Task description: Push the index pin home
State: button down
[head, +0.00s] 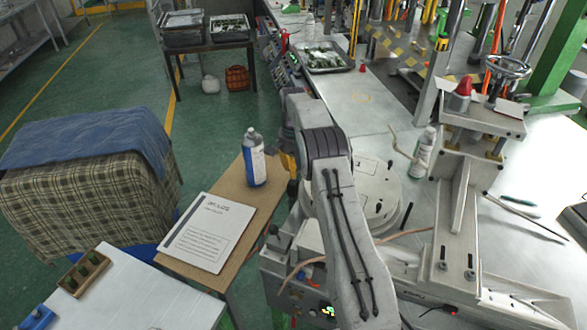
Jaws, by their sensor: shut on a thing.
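My grey arm runs up the middle of the head view and bends over at the top. I cannot pick out the index pin for certain. A small dark knob (273,229) shows left of my arm, at the near side of the machine.
A blue-labelled bottle (254,160) and a printed manual (210,232) are on the wooden table to the left. A white spray bottle (422,155) and a press with a handwheel (507,67) stand to the right. A cloth-covered chair (85,180) is at far left.

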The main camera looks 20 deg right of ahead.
notch_tip(320, 180, down, 2)
jog(key=shift+f+b, duration=0.1)
jog(key=shift+b, duration=0.4)
jog(key=shift+s, duration=0.1)
jog(key=c, duration=1.1)
grip_release()
jog(key=shift+r, duration=3.9)
